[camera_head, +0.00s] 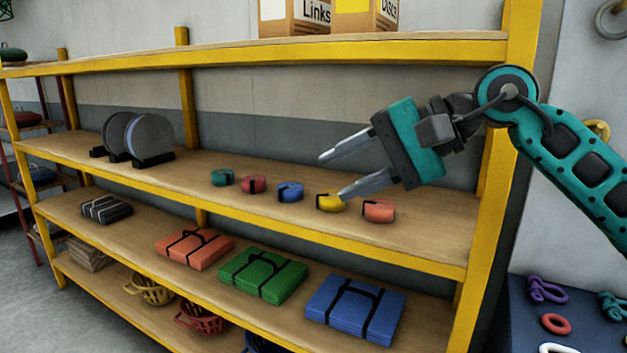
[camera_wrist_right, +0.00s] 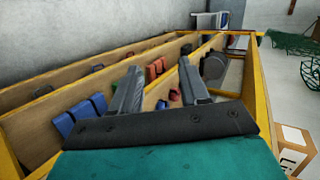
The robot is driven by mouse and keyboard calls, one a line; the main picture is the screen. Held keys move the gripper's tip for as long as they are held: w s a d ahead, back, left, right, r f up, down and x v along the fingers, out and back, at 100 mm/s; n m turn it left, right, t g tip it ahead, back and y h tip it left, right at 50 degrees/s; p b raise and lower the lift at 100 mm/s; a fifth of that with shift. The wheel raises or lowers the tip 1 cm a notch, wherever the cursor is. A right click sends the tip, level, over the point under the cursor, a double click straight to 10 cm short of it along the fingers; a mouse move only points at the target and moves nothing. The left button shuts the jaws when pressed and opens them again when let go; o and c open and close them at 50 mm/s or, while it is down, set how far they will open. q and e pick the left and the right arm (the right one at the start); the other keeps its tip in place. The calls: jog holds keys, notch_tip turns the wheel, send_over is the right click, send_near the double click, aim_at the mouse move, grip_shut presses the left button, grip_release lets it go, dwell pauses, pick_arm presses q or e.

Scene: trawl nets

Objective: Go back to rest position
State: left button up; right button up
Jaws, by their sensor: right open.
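My right gripper (camera_head: 332,174) reaches in from the right over the middle shelf (camera_head: 420,240) of the yellow-framed rack. Its two grey fingers are spread apart with nothing between them. The lower finger's tip overlaps the yellow coil (camera_head: 330,202) in the head view; I cannot tell whether they touch. In the right wrist view the gripper (camera_wrist_right: 162,75) is also open and empty, with the shelves beyond it. My left gripper is not in view.
Green, red, blue and orange coils (camera_head: 378,211) line the middle shelf beside the yellow one. Grey discs (camera_head: 150,138) stand at its left. Folded bundles (camera_head: 262,274) lie on the shelf below. Boxes (camera_head: 295,15) stand on the top shelf. The yellow rack post (camera_head: 490,190) stands near my arm.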

jog(key=s+a+f+m+g+y, duration=0.1)
jog(key=s+a+f+m+y, duration=0.15)
jog(key=m+y, duration=0.35)
jog(key=s+a+f+m+y, duration=0.1)
jog(key=a+f+m+y, duration=0.2)
jog(key=m, duration=0.6)
jog(key=d+f+n+t+h, duration=0.4)
jog(key=f+n+t+h, duration=0.1)
jog(key=f+n, duration=0.5)
jog(key=d+f+n+t+h, duration=0.45)
jog(key=f+n, duration=0.35)
jog(key=n, duration=0.4)
jog(key=d+f+n+t+h, duration=0.45)
jog(key=f+n, duration=0.35)
jog(key=n, duration=0.3)
jog(key=s+d+f+m+g+h, duration=0.2)
jog(key=s+f+m+g, duration=0.1)
jog(key=s+f+m, duration=0.3)
jog(key=s+d+f+m+g+h, duration=0.2)
jog(key=s+f+m, duration=0.4)
jog(key=s+f, duration=0.3)
notch_tip(320, 180, down, 2)
jog(key=shift+s+d+f+g, duration=0.25)
jog(key=shift+s+d+g, duration=0.1)
jog(key=shift+d+g, duration=0.25)
